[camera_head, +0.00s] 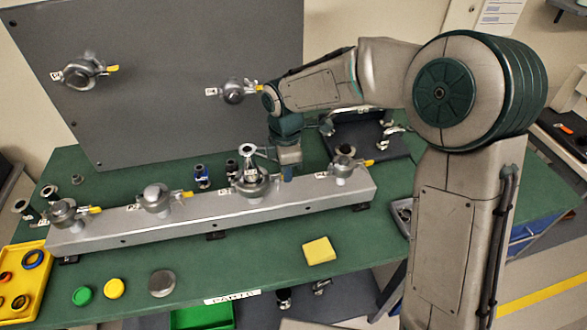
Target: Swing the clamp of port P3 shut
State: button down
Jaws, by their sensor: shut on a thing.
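A long silver bar (215,210) on the green table carries a row of ports with metal clamps. The third from the left, which I take as port P3, has a clamp (250,186) around its base and an upright fitting (247,153) with a ring-shaped top. Its label is too small to read. My gripper (287,174) points down just right of this clamp, shut on its handle end. The jaws hide that end, and no yellow tip shows there. How far the clamp stands open I cannot tell.
Neighbouring clamps with yellow tips (155,198) (345,163) stand either side on the bar. A grey upright panel (160,120) with two more ports rises behind. A yellow sponge (319,250), caps and a yellow tray (38,262) lie in front. Small fittings (201,177) stand behind the bar.

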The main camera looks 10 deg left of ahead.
jog(key=shift+a+r, duration=0.1)
jog(key=c, duration=1.6)
grip_release()
jog(key=shift+w, duration=0.1)
notch_tip(320, 180, up, 14)
jog(key=shift+f+b, duration=0.15)
jog(key=shift+b, duration=0.55)
